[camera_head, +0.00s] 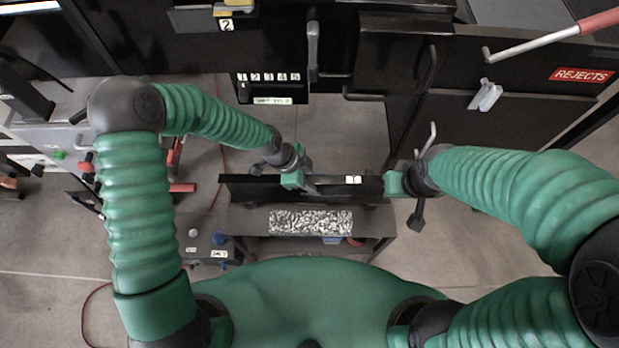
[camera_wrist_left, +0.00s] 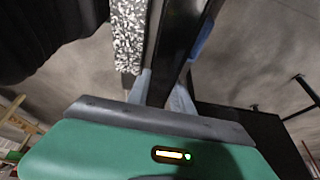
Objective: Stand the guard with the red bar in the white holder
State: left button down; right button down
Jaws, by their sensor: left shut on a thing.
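A long dark panel (camera_head: 335,187) with a white label "1" lies crosswise in front of me; it also shows as a black edge in the left wrist view (camera_wrist_left: 176,45). My left gripper (camera_head: 297,178) is shut on this panel left of its middle, with a grey finger on each side in the left wrist view (camera_wrist_left: 163,92). My right gripper (camera_head: 396,183) is at the panel's right end; its fingers are too small to read. I see no red bar on the panel.
A speckled strip (camera_head: 311,221) lies on a dark low stand (camera_head: 243,222) just below the panel. A red-handled lever (camera_head: 545,40) and a red REJECTS sign (camera_head: 581,75) are at the upper right. Red bars (camera_head: 183,187) stand at the left. Bare floor (camera_head: 355,128) shows beyond the panel.

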pick_arm(q)
jog(key=c, duration=1.4)
grip_release()
jog(key=o, duration=0.4)
jog(key=shift+c, duration=0.2)
jog(key=p+v, duration=0.3)
jog(key=v, duration=1.3)
jog(key=shift+a+r, duration=0.2)
jog(key=shift+r, duration=0.15)
jog(key=s+a+r+n+t+y, duration=0.1)
jog(key=s+a+n, duration=0.3)
jog(key=n, duration=0.5)
jog(key=s+a+r+n+t+y, duration=0.1)
jog(key=s+a+r+n+y, duration=0.1)
jog(key=s+a+n, duration=0.3)
jog(key=a+n+y, duration=0.1)
jog(key=a+n, duration=0.2)
jog(key=n, duration=0.1)
jog(key=shift+a+y+p, duration=0.3)
jog(key=shift+p, duration=0.05)
